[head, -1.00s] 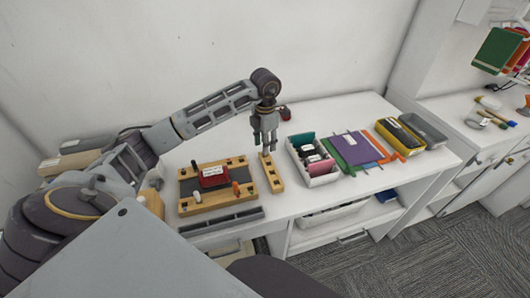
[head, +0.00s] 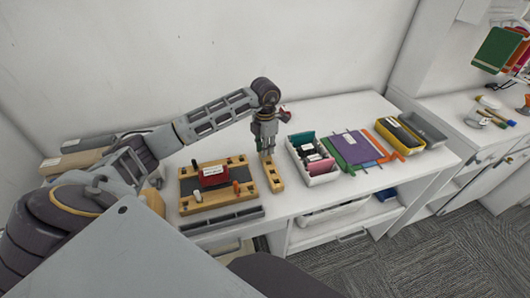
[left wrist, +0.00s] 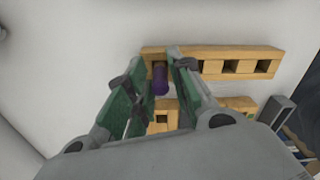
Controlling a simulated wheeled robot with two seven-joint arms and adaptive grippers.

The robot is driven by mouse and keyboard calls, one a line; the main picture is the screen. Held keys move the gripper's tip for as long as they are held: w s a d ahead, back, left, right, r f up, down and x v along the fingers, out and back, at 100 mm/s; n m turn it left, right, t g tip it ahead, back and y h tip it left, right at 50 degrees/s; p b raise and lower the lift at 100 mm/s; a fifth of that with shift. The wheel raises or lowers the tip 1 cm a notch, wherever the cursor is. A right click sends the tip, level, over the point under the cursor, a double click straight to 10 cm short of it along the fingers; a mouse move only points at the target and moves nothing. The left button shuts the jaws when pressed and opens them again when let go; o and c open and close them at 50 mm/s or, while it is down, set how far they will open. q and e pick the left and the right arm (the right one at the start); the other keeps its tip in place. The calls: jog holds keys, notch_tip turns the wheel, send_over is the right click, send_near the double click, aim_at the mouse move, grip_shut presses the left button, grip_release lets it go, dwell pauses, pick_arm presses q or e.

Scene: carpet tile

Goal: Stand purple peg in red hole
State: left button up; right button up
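The purple peg (left wrist: 160,80) shows in the left wrist view between the two fingers of my left gripper (left wrist: 163,62), at the left end of a wooden strip (left wrist: 205,65) with square holes. My left gripper (head: 265,150) is over the far end of that strip (head: 274,177) in the head view and hides the peg there. Its fingers appear open around the peg, with small gaps. A wooden board (head: 218,204) with a dark middle lies left of the strip. I cannot make out a red hole. My right gripper is not in view.
A white bin (head: 322,180) stands right of the strip, then a purple folder (head: 352,147). A red object (head: 285,113) lies behind my gripper.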

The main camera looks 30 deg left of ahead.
pick_arm(q)
jog(key=c, duration=0.3)
grip_shut()
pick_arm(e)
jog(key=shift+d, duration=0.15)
